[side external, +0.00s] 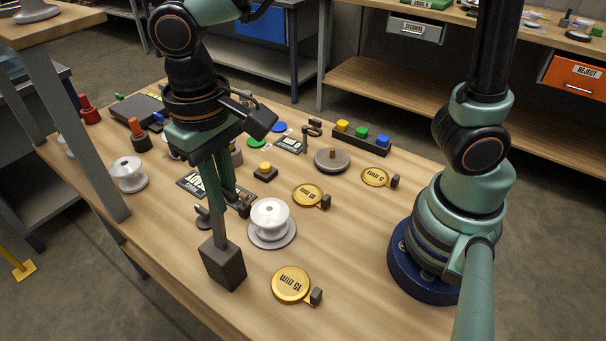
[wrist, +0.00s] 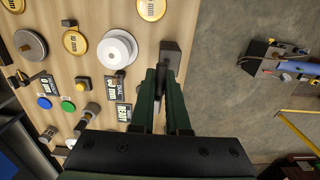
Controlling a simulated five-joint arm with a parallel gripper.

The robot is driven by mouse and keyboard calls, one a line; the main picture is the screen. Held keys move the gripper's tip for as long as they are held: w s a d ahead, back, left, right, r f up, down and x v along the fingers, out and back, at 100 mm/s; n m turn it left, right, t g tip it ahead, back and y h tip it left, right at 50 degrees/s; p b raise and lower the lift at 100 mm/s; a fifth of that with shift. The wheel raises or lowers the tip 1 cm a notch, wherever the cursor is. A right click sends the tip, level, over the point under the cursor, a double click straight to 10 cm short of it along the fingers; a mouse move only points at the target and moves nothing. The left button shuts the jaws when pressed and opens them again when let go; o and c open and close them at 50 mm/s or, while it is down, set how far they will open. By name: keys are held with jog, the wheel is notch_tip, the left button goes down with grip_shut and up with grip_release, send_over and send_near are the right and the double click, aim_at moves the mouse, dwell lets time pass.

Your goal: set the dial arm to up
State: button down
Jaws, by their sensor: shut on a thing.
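In the wrist view, the fingers (wrist: 161,100) reach toward the same block (wrist: 170,56), and the arm is not clear there. I cannot tell the arm's exact angle. Dark label plates lie behind it, one in the side view (side external: 191,183) and one in the wrist view (wrist: 123,112).
A white spool (side external: 269,218) stands on a grey disc close right of my gripper. A yellow button (side external: 265,171), a grey round plate (side external: 332,160) and a coloured button strip (side external: 361,138) stand farther back.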

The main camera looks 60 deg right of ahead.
jog(key=shift+s+a+f, duration=0.1)
jog(key=shift+a, duration=1.6)
jog(key=c, duration=0.9)
grip_release()
notch_tip(320, 180, up, 12)
jog(key=shift+a, duration=0.15)
